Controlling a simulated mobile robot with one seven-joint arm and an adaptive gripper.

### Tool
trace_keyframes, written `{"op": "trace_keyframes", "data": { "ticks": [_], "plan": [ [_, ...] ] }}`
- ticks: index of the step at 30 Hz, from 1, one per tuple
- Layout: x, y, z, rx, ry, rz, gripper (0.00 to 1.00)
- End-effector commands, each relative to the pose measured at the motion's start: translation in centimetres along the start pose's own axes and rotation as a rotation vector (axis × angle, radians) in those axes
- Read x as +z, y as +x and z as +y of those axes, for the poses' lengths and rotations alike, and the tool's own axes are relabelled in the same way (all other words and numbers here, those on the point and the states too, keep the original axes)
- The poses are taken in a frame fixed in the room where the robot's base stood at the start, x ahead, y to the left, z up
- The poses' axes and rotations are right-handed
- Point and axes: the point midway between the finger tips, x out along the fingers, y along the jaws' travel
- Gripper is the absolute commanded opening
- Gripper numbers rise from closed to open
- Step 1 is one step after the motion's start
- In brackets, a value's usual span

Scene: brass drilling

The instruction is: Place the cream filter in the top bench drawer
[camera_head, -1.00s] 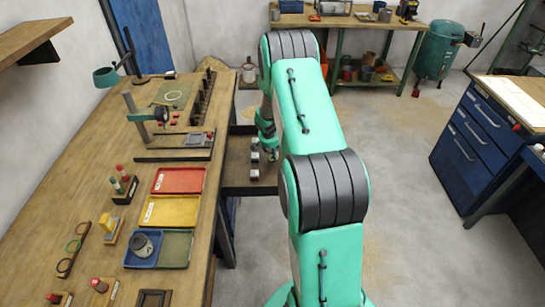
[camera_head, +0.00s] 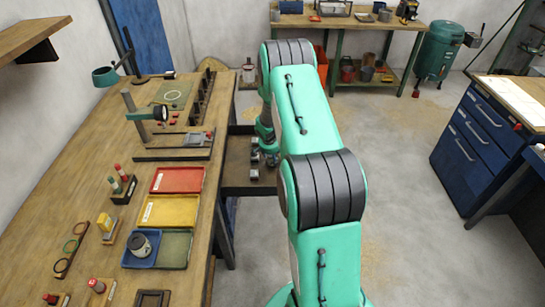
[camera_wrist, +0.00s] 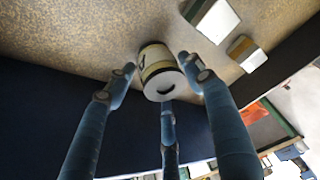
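A cream cylinder with dark bands, apparently the cream filter (camera_wrist: 156,58), shows between my fingertips in the wrist view. Its grey, slotted end faces the camera. My gripper (camera_wrist: 157,68) has its three blue fingers around it, tips close to its sides; whether they press on it is unclear. In the head view my gripper (camera_head: 267,148) is low beside the left bench, and the filter is not distinguishable there. A brown tray-like surface (camera_head: 235,175), apparently an open bench drawer, lies below bench height there. Its brown bottom (camera_wrist: 75,35) seems to fill the upper wrist view.
Small grey blocks (camera_head: 254,174) lie on the brown surface, and pale blocks also show in the wrist view (camera_wrist: 215,20). The bench top (camera_head: 75,190) carries red, yellow (camera_head: 168,211) and blue trays, racks and a lamp. The floor at right is clear.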

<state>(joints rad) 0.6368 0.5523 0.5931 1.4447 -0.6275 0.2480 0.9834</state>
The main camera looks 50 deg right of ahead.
Motion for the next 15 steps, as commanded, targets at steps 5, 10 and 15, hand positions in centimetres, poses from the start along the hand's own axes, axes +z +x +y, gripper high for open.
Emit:
{"op": "trace_keyframes", "data": {
  "ticks": [5,10,15],
  "plan": [
    [-0.03,-0.05,-0.01,0.0,0.0,0.0,0.65],
    [-0.04,-0.06,0.0,0.0,0.0,0.0,0.65],
    [-0.11,-0.26,-0.01,0.0,0.0,0.0,0.65]
  ]
}}
